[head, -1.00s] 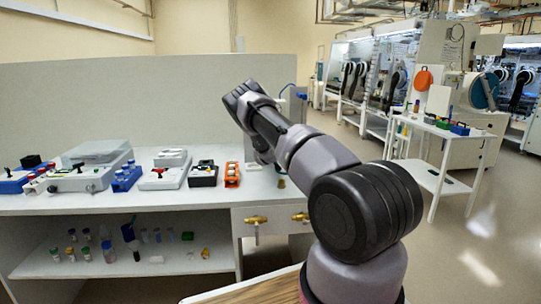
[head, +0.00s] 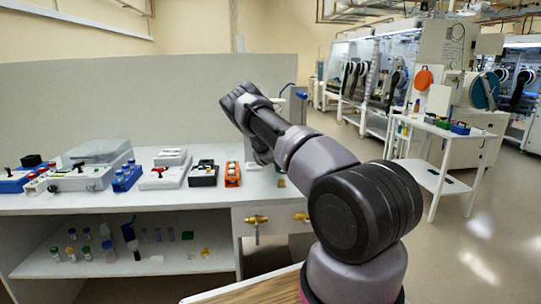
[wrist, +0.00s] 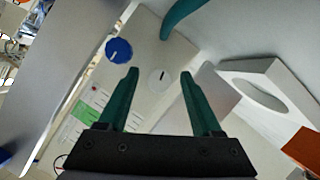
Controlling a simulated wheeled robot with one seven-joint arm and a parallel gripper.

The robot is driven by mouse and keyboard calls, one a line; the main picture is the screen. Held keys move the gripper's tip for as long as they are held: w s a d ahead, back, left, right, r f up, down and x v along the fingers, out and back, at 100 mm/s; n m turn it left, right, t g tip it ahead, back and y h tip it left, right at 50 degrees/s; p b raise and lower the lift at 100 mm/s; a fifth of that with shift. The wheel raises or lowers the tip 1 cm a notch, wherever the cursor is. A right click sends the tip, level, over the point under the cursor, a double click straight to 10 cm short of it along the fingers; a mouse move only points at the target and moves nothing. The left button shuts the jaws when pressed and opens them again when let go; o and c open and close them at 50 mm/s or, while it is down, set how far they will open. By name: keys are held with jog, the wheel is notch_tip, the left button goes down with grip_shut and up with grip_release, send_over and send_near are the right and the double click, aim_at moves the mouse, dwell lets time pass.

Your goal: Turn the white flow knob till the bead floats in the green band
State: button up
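In the wrist view a round white knob (wrist: 158,79) with a dark pointer line sits on a pale panel (wrist: 150,45). My gripper (wrist: 159,72) has its two teal fingers spread wide, and the knob shows between their tips. The fingers look apart from the knob; the remaining distance is hard to judge. A white label strip with a green band (wrist: 85,113) lies to the left of the left finger. I cannot make out the bead. In the head view my arm hides the gripper and the knob.
A blue knob (wrist: 118,50) sits on the same panel, up and left of the white one. A white box with an oval opening (wrist: 262,92) is at the right. In the head view several devices, including an orange one (head: 233,174), stand on the bench (head: 175,200).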

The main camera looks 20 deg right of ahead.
jog(key=v, duration=1)
jog(key=shift+s+a, duration=0.2)
jog(key=shift+s, duration=0.15)
jog(key=shift+r, duration=0.1)
jog(key=s+a+r+m+g+y, duration=0.25)
jog(key=s+a+r, duration=0.25)
jog(key=s+r, duration=0.65)
jog(key=s+a+r+m+g+y, duration=0.1)
jog(key=s+a+r+m+y, duration=0.3)
jog(key=s+r, duration=0.75)
jog(key=s+a+r, duration=0.3)
jog(key=s, duration=0.6)
jog(key=s+a+r+g+y, duration=0.1)
jog(key=s+a+r, duration=0.3)
jog(key=s, duration=0.6)
jog(key=s+a+r+n+y, duration=0.1)
jog(key=s+a+r, duration=0.2)
jog(key=s, duration=0.7)
jog(key=shift+a+r+g, duration=0.35)
jog(key=shift+a+r, duration=0.05)
jog(key=shift+r, duration=0.1)
